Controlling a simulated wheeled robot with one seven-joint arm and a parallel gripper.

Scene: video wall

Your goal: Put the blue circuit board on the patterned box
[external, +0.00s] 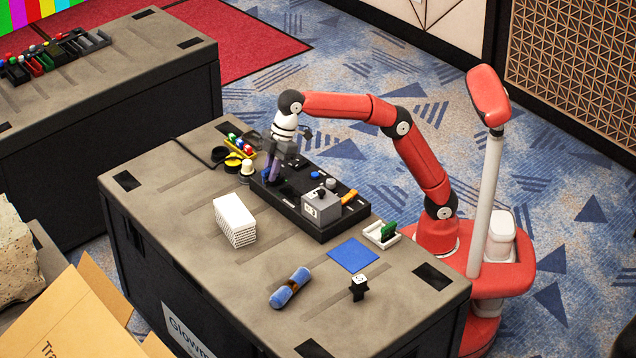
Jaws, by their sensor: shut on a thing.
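My gripper (280,157) points down over the left end of a black tray (294,212). It is shut on a narrow bluish-purple thing (273,169), partly hidden by the fingers; I cannot tell whether this is the circuit board. A flat blue square (354,255) lies on the table right of the tray; its surface looks plain from here. A grey box (321,207) with pale marks on its front stands at the tray's right end, perhaps the patterned box. My gripper is left of and apart from it.
A white stack (235,220) stands left of the tray. A yellow bin (241,147) with coloured items is behind. The front left tabletop is clear.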

